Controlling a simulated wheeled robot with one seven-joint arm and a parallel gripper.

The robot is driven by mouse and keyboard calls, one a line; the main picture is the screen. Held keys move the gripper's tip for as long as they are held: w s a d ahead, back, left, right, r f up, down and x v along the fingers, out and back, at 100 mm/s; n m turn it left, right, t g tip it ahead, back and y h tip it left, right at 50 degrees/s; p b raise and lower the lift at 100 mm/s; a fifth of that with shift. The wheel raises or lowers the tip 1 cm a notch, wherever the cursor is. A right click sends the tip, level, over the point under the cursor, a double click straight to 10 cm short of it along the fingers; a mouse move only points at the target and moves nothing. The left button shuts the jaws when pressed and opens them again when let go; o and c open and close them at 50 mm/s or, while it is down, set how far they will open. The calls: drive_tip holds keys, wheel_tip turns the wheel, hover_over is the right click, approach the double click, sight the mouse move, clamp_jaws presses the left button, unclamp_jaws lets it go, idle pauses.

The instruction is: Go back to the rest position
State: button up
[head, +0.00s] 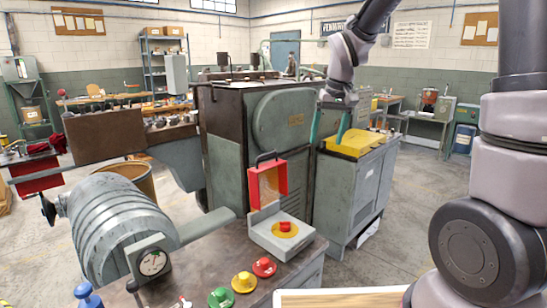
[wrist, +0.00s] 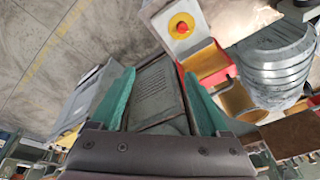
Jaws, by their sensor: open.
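My gripper (head: 334,122) is at the upper middle of the head view, in front of the right side of the grey-green coiler machine (head: 235,140) and over the yellow-topped cabinet (head: 350,200). Its two green fingers are spread apart. Nothing shows between them. In the wrist view my gripper (wrist: 165,100) is also open, its green fingers apart with a grey machine panel (wrist: 160,90) seen beyond them. The arm reaches in from the right side of the head view.
A box with a red button (head: 285,230) and raised red frame (head: 268,182) stands on the bench (head: 190,270). Green (head: 220,298), yellow (head: 243,282) and red (head: 264,267) buttons lie in front. A ribbed grey drum (head: 115,225) is at left. Open floor lies at right.

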drive_tip(key=s+d+r+m+t, duration=0.2)
drive_tip(key=s+d+r, duration=0.3)
drive_tip(key=s, duration=0.4)
drive_tip(key=s+d+r+m+t, duration=0.2)
drive_tip(key=s+d+r+m, duration=0.1)
drive_tip(key=s+r, duration=0.4)
drive_tip(key=s+d, duration=0.1)
drive_tip(key=s, duration=0.2)
drive_tip(key=shift+d+r+t+y, duration=0.2)
drive_tip(key=shift+d+t+y, duration=0.1)
drive_tip(key=shift+d+y, duration=0.1)
